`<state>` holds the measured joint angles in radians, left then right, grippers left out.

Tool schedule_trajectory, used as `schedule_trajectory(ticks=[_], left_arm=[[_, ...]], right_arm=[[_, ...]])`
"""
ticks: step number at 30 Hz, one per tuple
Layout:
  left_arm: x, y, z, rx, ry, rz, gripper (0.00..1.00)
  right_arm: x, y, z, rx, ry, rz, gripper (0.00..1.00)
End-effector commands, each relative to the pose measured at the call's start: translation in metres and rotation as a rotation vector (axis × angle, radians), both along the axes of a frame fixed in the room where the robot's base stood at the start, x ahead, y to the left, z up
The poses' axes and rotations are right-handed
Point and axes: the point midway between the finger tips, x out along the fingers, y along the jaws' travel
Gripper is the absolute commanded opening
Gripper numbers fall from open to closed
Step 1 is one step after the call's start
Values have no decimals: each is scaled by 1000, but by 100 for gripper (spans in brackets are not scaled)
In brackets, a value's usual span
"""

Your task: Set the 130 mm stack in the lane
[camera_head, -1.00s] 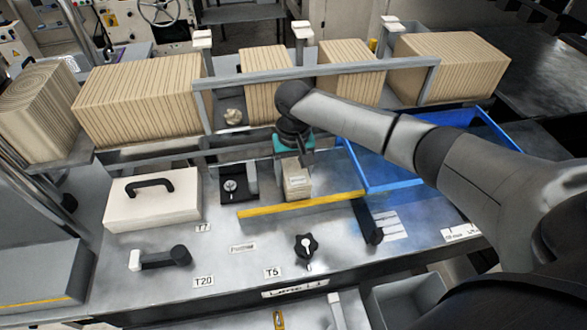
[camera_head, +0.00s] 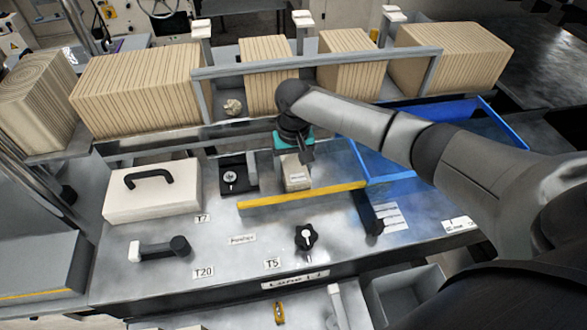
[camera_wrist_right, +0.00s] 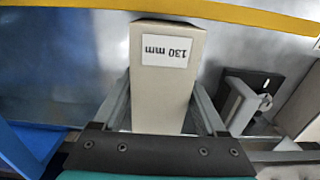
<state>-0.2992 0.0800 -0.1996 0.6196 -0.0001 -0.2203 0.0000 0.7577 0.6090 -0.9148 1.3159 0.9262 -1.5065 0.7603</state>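The 130 mm stack (camera_wrist_right: 165,95) is a tan block with a white "130 mm" label. In the head view the stack (camera_head: 296,174) stands behind the yellow bar (camera_head: 300,195), below my right gripper (camera_head: 293,150). In the right wrist view the two fingers of my right gripper (camera_wrist_right: 163,88) lie along both sides of the stack and appear to touch it near their tips. Whether the stack is clear of the table is hard to tell. A plate reading something like "Lane" (camera_head: 295,278) is on the bench's front edge. My left gripper is not in view.
A blue-walled area (camera_head: 380,178) lies right of the stack. A black fixture (camera_head: 238,176) and a white case with a black handle (camera_head: 150,195) are to its left. A rack rail (camera_head: 320,60) with large tan stacks runs behind. Black knob (camera_head: 306,237) stands in front.

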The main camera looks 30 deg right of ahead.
Motion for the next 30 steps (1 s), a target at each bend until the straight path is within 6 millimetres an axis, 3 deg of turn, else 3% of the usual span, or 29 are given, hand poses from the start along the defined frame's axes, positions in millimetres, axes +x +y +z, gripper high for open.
schedule_trajectory(ticks=[1, 6, 17, 23, 30], left_arm=[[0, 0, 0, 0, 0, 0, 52], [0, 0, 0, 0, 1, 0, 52], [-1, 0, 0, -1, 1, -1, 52], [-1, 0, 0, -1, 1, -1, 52], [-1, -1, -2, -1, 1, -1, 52]], right_arm=[[0, 0, 0, 0, -1, 0, 81], [0, 0, 0, 0, 0, 0, 100], [0, 0, 7, 0, -1, 0, 100], [1, 0, 44, 0, -5, 1, 100], [1, 0, 102, 1, -5, 1, 100]])
